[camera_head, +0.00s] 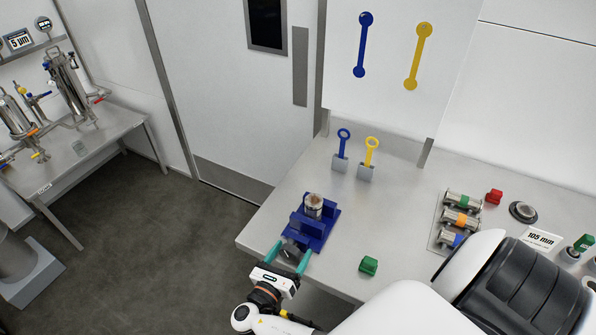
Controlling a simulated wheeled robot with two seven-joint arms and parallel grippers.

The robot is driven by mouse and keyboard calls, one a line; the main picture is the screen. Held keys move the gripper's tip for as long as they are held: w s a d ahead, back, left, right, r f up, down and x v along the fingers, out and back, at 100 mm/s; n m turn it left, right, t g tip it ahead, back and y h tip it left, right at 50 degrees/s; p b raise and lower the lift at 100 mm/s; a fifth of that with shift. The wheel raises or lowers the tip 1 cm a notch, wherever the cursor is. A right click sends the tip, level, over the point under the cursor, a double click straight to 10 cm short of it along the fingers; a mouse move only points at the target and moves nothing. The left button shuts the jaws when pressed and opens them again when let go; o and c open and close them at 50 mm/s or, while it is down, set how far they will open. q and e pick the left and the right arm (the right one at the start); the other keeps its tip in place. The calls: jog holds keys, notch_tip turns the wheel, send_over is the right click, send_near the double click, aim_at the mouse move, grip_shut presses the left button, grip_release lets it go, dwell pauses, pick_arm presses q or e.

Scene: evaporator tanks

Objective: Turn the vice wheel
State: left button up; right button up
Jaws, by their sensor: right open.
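The blue vice (322,222) stands at the front left corner of the steel table, with a metal cylinder (314,205) upright between its jaws. Its dark wheel (290,248) is on the side nearest me, at the table's edge. My right gripper (290,254) reaches up from below with its two teal fingers apart, one on each side of the wheel. I cannot tell whether the fingers touch the wheel. My left gripper is not in view.
The table's middle is clear.

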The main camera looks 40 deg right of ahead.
jog(key=shift+a+r, duration=0.1)
jog(key=shift+a, duration=0.05)
jog(key=shift+c, duration=1.1)
jog(key=c, duration=0.8)
jog(key=m+b, duration=0.1)
jog(key=m, duration=0.2)
jog(key=shift+m+b, duration=0.8)
jog(key=shift+m, duration=1.2)
